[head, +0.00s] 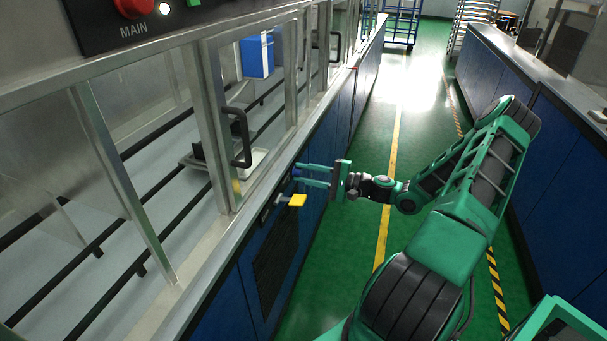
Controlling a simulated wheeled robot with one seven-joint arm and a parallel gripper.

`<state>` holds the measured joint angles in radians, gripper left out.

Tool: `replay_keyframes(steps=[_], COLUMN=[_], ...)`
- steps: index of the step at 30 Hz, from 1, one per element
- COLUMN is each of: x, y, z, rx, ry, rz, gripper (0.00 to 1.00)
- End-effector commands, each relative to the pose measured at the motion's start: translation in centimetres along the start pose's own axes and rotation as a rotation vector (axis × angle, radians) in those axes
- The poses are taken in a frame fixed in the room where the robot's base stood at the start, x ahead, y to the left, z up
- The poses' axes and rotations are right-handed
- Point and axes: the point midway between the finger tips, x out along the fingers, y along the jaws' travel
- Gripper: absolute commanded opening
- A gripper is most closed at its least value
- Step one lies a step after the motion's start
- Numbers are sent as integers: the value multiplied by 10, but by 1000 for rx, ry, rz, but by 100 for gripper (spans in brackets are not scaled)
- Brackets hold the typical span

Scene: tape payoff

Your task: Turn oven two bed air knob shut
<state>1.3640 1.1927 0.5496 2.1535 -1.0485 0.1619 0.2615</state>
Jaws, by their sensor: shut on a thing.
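My gripper (297,174) reaches left from the aisle to the blue front panel below the machine's ledge. No label shows which knob is oven two bed air.
A metal-framed cabinet door with a black pull handle (240,137) stands above the ledge to the left. A dark vent grille (276,262) is lower on the panel. The green floor aisle (415,110) is clear towards a blue rack (402,22).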

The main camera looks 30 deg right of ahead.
Motion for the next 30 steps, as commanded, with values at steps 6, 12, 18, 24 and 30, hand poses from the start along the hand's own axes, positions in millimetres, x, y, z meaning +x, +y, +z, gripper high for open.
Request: replay_keyframes(steps=[6, 12, 18, 24, 30], x=[3, 2, 3, 3, 3], y=[-1, -1, -1, -1, 0], z=[-1, -1, -1, -1, -1], rx=[-183, -306, -381, -413, -418], ry=[2, 2, 2, 1, 1], rz=[-2, -2, -2, -3, -2], gripper=[5, 5, 5, 5, 5])
